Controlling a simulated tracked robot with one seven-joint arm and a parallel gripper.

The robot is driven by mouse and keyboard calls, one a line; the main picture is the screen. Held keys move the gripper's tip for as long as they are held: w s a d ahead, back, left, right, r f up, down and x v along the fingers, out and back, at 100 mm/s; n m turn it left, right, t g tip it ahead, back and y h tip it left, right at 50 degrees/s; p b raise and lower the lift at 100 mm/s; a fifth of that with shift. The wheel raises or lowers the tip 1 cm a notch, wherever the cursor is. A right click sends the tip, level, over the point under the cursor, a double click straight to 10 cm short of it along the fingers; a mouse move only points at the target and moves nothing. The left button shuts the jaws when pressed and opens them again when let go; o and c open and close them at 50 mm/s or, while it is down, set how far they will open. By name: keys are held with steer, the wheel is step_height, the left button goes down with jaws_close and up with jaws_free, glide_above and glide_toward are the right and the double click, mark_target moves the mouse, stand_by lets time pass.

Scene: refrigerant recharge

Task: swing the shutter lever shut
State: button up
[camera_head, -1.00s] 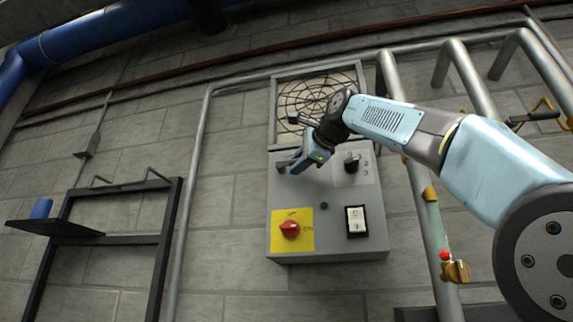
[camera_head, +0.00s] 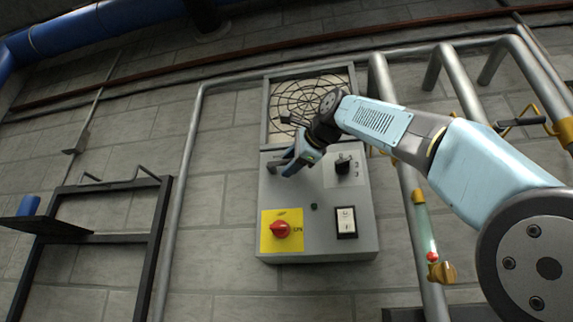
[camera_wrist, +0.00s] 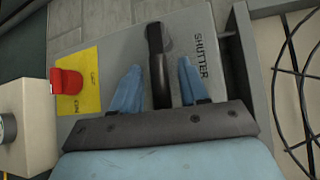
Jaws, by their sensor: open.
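The shutter lever (camera_wrist: 156,42) is a dark bar on the grey control panel (camera_head: 333,244), beside the printed word SHUTTER in the wrist view. My gripper (camera_wrist: 160,70) is open, with one blue finger on each side of the lever and visible gaps between. The lever's lower part runs down between the fingers toward the gripper's palm. In the head view my gripper (camera_head: 284,166) is at the panel's upper left, and it hides most of the lever there.
A red rotary switch (camera_head: 280,229) on a yellow plate, a black knob (camera_head: 343,165) and a white rocker switch (camera_head: 346,221) share the panel. A round fan grille (camera_head: 300,95) is above. Grey pipes (camera_head: 190,140) run on both sides.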

steer(key=v, duration=1.3)
steer(key=shift+s+d, duration=0.15)
steer(key=shift+d, duration=0.05)
steer(key=shift+s, duration=0.1)
